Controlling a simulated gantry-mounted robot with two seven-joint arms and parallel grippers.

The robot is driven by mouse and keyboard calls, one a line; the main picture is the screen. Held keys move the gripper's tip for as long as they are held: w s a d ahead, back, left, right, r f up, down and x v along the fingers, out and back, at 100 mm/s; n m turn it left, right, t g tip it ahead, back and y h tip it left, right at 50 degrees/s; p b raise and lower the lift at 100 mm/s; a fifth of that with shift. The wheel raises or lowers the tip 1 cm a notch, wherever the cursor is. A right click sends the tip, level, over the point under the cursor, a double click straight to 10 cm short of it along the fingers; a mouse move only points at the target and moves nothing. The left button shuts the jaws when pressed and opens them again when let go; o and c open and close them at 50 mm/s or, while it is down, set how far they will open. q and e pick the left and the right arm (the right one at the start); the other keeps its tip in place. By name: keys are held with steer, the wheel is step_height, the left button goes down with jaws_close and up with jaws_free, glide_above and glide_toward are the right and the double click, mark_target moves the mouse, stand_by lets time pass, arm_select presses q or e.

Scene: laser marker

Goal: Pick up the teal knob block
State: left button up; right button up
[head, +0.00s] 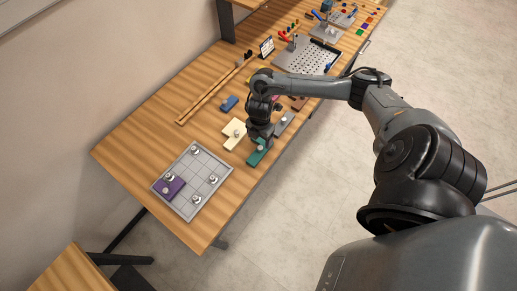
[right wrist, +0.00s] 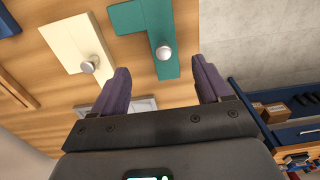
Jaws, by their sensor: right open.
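The teal knob block (head: 255,158) lies on the wooden table near its front edge, just below my right gripper (head: 262,138) in the head view. In the right wrist view the teal block (right wrist: 130,18) is L-shaped with a round silver knob (right wrist: 164,52). My right gripper (right wrist: 162,78) is open, and its purple-grey fingertips show on either side of the knob's line. They appear apart from the block, with nothing between them. The gripper partly covers the block in the head view. My left gripper is not in view.
A cream knob block (head: 233,134) lies close beside the teal one, and a grey block (head: 284,122) lies on its other side. A blue block (head: 229,103) is farther back. A grey grid board (head: 206,165) holding a purple knob block (head: 171,188) is at the lower left.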

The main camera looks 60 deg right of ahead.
mark_target(261, 147)
step_height(261, 147, down, 4)
steer(key=shift+a+r, duration=0.1)
steer(key=shift+r, duration=0.05)
steer(key=shift+s+f, duration=0.15)
steer(key=shift+f, duration=0.35)
step_height(261, 147, down, 3)
steer(key=shift+s+f, duration=0.1)
steer(key=shift+f, duration=0.55)
steer(key=shift+c, duration=0.2)
steer(key=c, duration=1.2)
steer(key=shift+o, duration=0.2)
steer(key=shift+r, duration=0.15)
